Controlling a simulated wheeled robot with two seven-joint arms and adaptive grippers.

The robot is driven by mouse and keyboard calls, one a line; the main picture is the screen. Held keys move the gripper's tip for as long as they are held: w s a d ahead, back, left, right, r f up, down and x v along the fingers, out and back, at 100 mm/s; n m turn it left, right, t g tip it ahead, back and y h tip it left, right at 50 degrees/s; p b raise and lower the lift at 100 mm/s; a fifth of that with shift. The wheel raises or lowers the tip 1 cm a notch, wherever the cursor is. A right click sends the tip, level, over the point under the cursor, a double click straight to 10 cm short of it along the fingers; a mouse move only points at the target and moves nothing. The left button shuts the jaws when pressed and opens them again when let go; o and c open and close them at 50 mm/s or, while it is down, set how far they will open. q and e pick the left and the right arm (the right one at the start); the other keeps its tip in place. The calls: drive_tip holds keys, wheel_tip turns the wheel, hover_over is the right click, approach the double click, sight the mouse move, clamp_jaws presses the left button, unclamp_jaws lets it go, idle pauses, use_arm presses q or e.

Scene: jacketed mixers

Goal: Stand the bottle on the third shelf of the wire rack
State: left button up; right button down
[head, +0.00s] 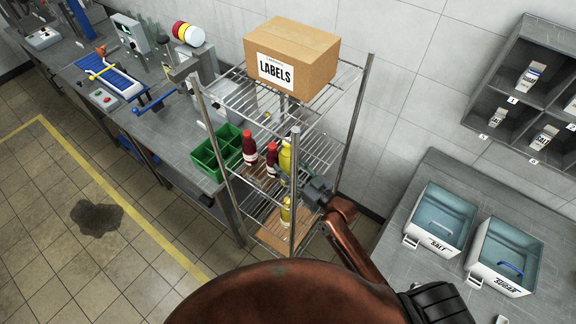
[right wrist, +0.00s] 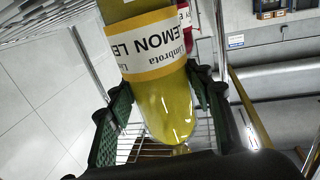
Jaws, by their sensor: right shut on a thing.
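The wire rack (head: 296,148) stands in the middle of the head view, its shelves running down between grey posts. A yellow bottle (head: 286,155) with a lemon label is at a middle shelf, roughly upright. My right gripper (head: 289,181) reaches in from the right and is shut on it. In the right wrist view the dark green fingers (right wrist: 165,92) press both sides of the yellow bottle (right wrist: 160,85). I cannot tell if its base touches the shelf. My left gripper is out of view.
Red bottles (head: 249,147) stand left of the held bottle. Another yellow bottle (head: 287,212) is lower in the rack. A labels carton (head: 292,58) sits on top. A green crate (head: 217,152) is on the left bench. Salt and sugar bins (head: 440,222) are at right.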

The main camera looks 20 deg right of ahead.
drive_tip(key=c, duration=1)
unclamp_jaws()
drive_tip(key=shift+f, duration=0.1)
drive_tip(key=shift+r, duration=0.2)
drive_tip(key=b+v, duration=0.2)
drive_tip(key=v, duration=1)
drive_tip(key=shift+b, duration=0.35)
